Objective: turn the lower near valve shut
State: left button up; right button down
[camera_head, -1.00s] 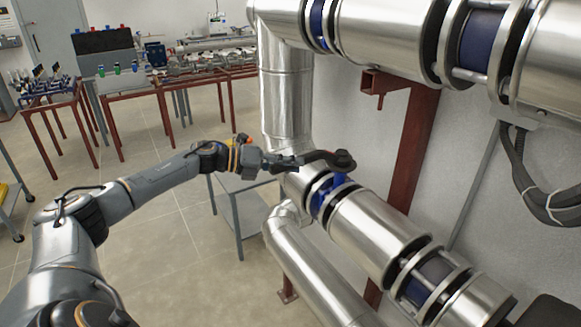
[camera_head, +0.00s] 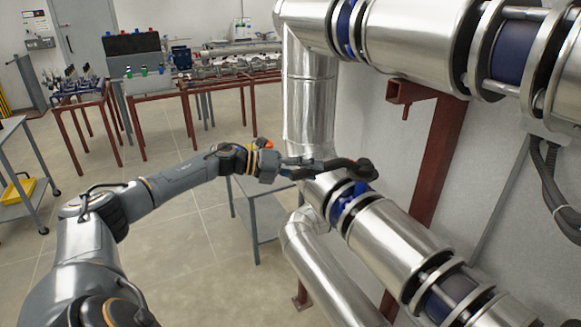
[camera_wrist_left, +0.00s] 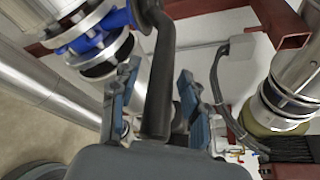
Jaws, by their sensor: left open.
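The lower valve has a blue body (camera_head: 347,204) set between flanges in the lower silver pipe, with a dark lever handle (camera_head: 340,166) on top. The lever points left, toward my arm. My left gripper (camera_head: 303,167) is at the free end of the lever. In the left wrist view, the lever (camera_wrist_left: 160,85) runs between the two open blue-grey fingers of the gripper (camera_wrist_left: 158,72), and the blue valve body (camera_wrist_left: 95,45) is at upper left. I cannot tell whether a finger touches the lever. My right gripper is out of view.
A large upper pipe (camera_head: 415,35) crosses above the valve, near a red-brown bracket (camera_head: 437,150). A grey table (camera_head: 262,220) stands beneath my gripper. Dark cables (camera_head: 552,185) hang at the right wall. Open tiled floor lies left.

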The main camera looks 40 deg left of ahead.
pick_arm(q)
jog(key=v, duration=1.1)
jog(key=shift+a, duration=0.25)
